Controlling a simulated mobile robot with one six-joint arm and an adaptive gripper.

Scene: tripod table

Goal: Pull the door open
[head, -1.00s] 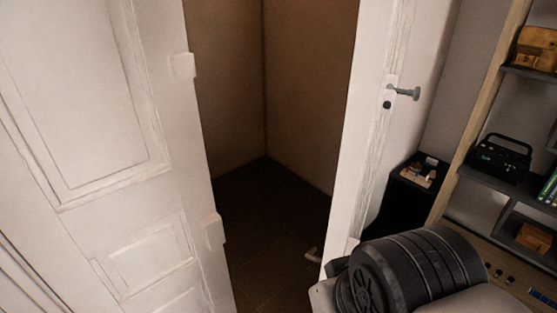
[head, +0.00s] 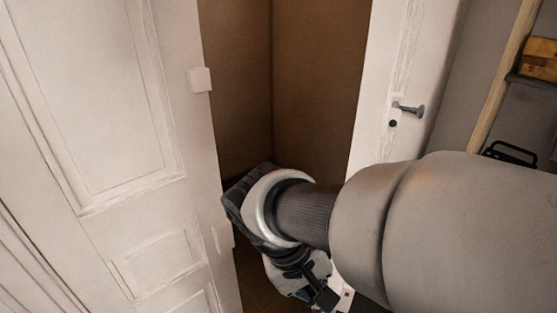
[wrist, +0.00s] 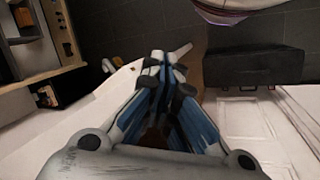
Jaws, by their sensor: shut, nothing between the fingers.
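The door is a white panelled leaf (head: 385,75) standing ajar at the right of the dark opening. A grey lever handle (head: 408,108) with a keyhole below it is on its face. My gripper (head: 325,298) hangs low in front of the opening, left of the leaf's lower part, which my arm partly hides. In the wrist view my gripper (wrist: 165,80) has its blue and grey fingers together and empty. A pale lever-like piece (wrist: 180,52) shows just past the fingertips; I cannot tell whether they touch it.
Another white panelled leaf (head: 95,120) fills the left, with small white blocks along its edge. The opening between has brown inner walls (head: 310,90). A shelf unit (head: 540,60) stands at the right.

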